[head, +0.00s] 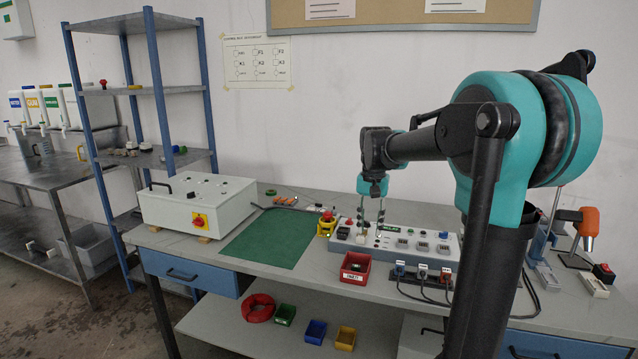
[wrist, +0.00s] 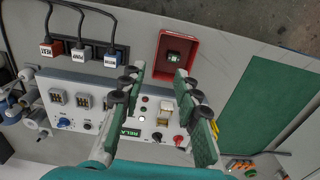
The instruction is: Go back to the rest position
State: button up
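My gripper (head: 371,224) points down over the white relay panel (head: 434,260) on the bench in the head view. In the wrist view my gripper (wrist: 157,86) has its two fingers spread apart with nothing between them. The relay panel (wrist: 75,114) lies below the fingers, with sockets, knobs and buttons. The fingers hide parts of it. From these views I cannot tell exactly how high the fingertips are above the panel.
A green mat (head: 270,238) is bare. A white control box (head: 165,207) and blue shelf rack (head: 155,90) stand left. Plugs (head: 423,274) with cables sit at the front.

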jog(key=s+d+f+n+t, duration=0.2)
jog(key=s+f, duration=0.7)
jog(key=s, duration=0.2)
jog(key=s+d+f+n+t, duration=0.1)
jog(key=s+d+f+t, duration=0.1)
jog(key=s+f, duration=0.8)
jog(key=shift+s+d+f+n, duration=0.2)
jog(key=shift+s+n, duration=0.2)
jog(key=shift+s, duration=0.5)
